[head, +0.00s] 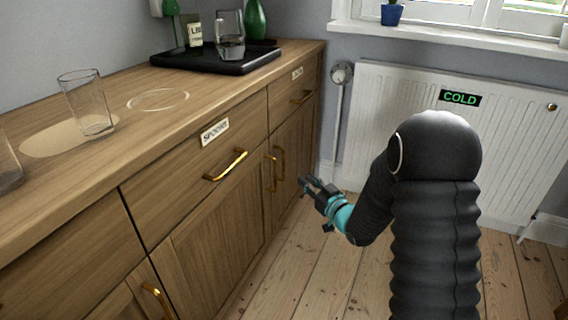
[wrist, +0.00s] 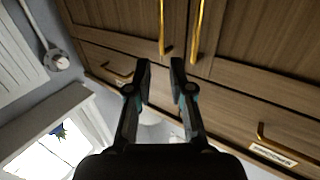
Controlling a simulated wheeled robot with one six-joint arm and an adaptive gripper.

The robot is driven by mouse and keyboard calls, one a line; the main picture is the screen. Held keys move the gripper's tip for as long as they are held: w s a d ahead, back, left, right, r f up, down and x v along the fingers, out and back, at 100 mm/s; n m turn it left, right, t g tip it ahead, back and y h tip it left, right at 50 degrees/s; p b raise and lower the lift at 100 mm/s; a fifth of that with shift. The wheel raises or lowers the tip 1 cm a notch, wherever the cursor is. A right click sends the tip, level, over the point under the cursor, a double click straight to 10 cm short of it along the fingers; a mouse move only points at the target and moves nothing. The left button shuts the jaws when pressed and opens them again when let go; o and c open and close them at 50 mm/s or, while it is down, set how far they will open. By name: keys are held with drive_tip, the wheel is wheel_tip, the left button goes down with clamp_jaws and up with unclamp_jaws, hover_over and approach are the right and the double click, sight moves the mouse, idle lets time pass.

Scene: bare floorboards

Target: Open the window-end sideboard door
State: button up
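The wooden sideboard (head: 165,215) runs along the left wall in the head view. Its window-end door (head: 292,155) is closed, at the far end below a drawer. The door's upright brass handle (head: 281,160) stands beside the neighbouring door's similar handle. In the wrist view, which is turned over, the window-end door (wrist: 118,22) is on the left with its handle (wrist: 162,28), the neighbour's handle to its right. My gripper (head: 306,185) is in front of the doors, apart from the handles. In the wrist view my gripper (wrist: 161,72) is open, with nothing between its fingers.
A drawer with a brass pull (head: 302,97) is above the window-end door. A radiator (head: 390,135) with a COLD sign stands under the window beyond the sideboard. Glasses (head: 88,103) and a black tray (head: 215,62) are on top. The floorboards (head: 300,275) before the sideboard are clear.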

sight(284, 160)
drive_tip(key=x, duration=1.3)
drive_tip(key=shift+w+a, duration=0.25)
drive_tip(key=shift+a, duration=0.05)
drive_tip(key=shift+c, duration=0.2)
clamp_jaws()
